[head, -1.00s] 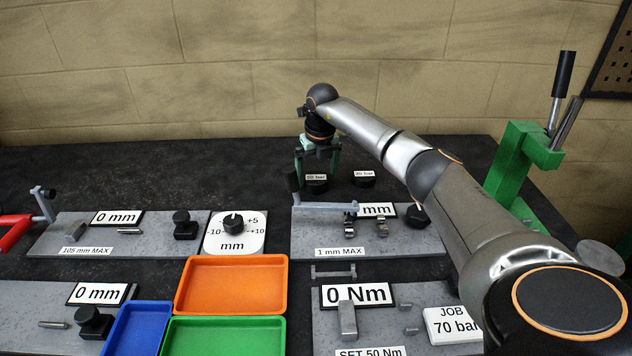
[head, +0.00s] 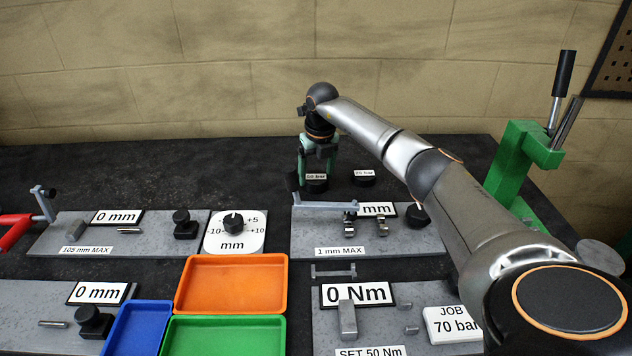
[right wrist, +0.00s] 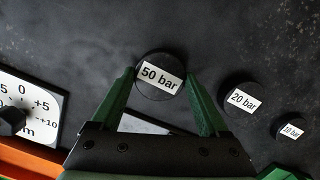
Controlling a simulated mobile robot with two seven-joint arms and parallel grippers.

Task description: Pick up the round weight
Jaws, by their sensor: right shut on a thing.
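The round black weight labelled 50 bar (head: 316,187) stands on the dark bench at the back. In the right wrist view the same weight (right wrist: 161,88) sits between the green fingertips. My right gripper (head: 317,178) points down over it and is shut on its sides. The weight appears to be still resting on the bench. A 20 bar weight (right wrist: 241,99) stands apart to its right, also in the head view (head: 364,181). A smaller 10 bar weight (right wrist: 290,130) lies beyond that. My left gripper is not in view.
A grey fixture plate (head: 420,240) with a lever lies just in front of the weight. An orange tray (head: 235,284), a blue tray and a green tray are nearer. A green press (head: 522,165) stands at right.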

